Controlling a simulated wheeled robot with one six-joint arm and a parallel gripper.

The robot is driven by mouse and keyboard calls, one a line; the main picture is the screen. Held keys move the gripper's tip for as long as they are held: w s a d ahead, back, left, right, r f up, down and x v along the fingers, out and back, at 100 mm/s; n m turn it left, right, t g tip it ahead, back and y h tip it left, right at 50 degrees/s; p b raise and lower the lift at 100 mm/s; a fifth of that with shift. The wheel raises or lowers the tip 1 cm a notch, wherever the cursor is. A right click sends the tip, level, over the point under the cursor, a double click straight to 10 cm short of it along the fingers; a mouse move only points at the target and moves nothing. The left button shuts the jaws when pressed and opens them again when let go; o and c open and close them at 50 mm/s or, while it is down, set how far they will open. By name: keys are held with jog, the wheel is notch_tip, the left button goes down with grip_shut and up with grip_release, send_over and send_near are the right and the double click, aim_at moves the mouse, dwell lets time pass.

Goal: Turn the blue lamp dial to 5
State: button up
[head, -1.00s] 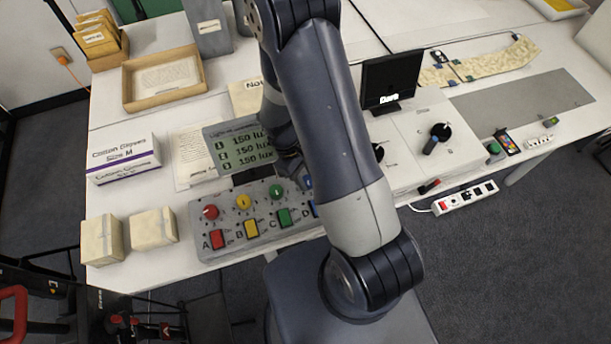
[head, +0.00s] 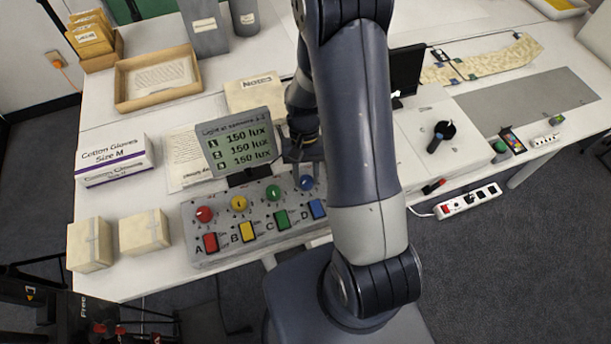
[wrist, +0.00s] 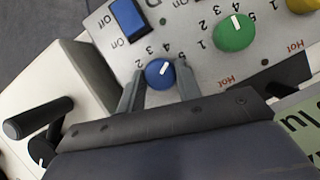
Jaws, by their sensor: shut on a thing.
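The blue lamp dial (head: 306,183) is the rightmost round knob on the grey control panel (head: 192,238), above the blue switch D (head: 317,208). In the wrist view the blue dial (wrist: 158,76) sits between the two fingers of my gripper (wrist: 159,86), which are shut on it from both sides. In the head view my gripper (head: 305,168) is just behind the dial, partly hidden by my arm.
The green dial (wrist: 234,32) is close beside the blue one, with yellow (head: 239,203) and red dials (head: 204,214) further left. A lux display (head: 237,142) reading 150 on each line stands behind the panel. A white unit with a black lever (head: 440,136) is to the right.

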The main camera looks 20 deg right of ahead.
jog(key=shift+d+m+t+y+b, duration=0.1)
jog(key=shift+m+t+y+b, duration=0.35)
jog(key=shift+m, duration=1.55)
jog(key=shift+y, duration=0.35)
jog(key=o, duration=1)
jog(key=v, duration=1)
jog(key=shift+w+r, duration=0.15)
jog(key=shift+r, duration=0.25)
jog(key=shift+f, duration=0.1)
